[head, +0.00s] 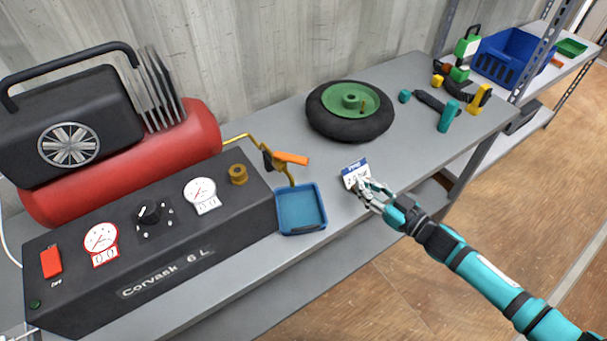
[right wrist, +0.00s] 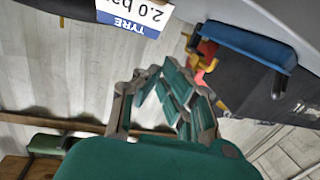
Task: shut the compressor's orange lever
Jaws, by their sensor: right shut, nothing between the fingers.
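The compressor (head: 120,235) stands at the left of the bench, with a red tank and a black panel. The orange lever (head: 290,158) sits on a valve at the end of a yellow pipe, right of the panel. It points right, roughly level, above the blue tray. My right gripper (head: 362,184) is shut and empty, by the bench's front edge, right of the lever and clear of it. Its fingers also show in the right wrist view (right wrist: 165,100). My left gripper is out of view.
A white and blue tyre card (head: 354,172) stands right by my right fingertips. A blue tray (head: 301,210) lies below the lever. A wheel with a green hub (head: 350,108) lies behind. Several tools (head: 450,105) and a blue crate (head: 505,58) are further right.

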